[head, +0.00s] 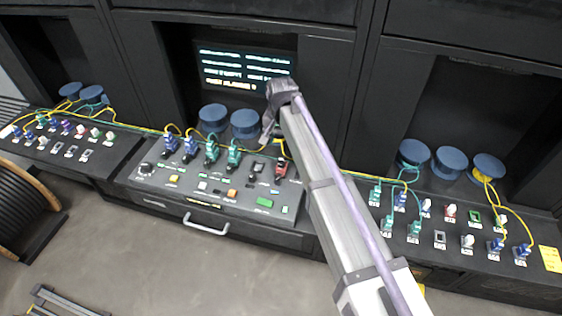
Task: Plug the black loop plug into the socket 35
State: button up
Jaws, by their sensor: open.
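My arm reaches up from the lower right, and its end bends down over the middle console. My gripper (266,138) is open, just above the back of the middle console's right half. Its fingers are small and partly hidden by my arm. I cannot make out a black loop plug for certain. A small dark piece (256,168) sits on the console below my gripper, but I cannot tell whether it is that plug. Socket labels are too small to read, so I cannot tell which is socket 35.
The middle console (150,183) carries blue plugs (171,142), green plugs (211,152) and a red plug (281,166). A lit screen (243,70) is behind. Side consoles hold more plugs, and blue spools (413,152) with yellow cables stand behind them. A drawer handle (206,228) juts out in front.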

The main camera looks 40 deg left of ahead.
aim_at(282, 158)
jog(key=shift+s+d, duration=0.1)
jog(key=shift+d, duration=0.1)
notch_tip(282, 158, down, 9)
jog(key=b, duration=0.9)
jog(key=shift+c, duration=0.4)
dwell(0.3)
grip_shut()
dwell(0.3)
jog(key=shift+r, duration=0.1)
jog(key=shift+r+p, duration=2.95)
jog(key=shift+p, duration=0.05)
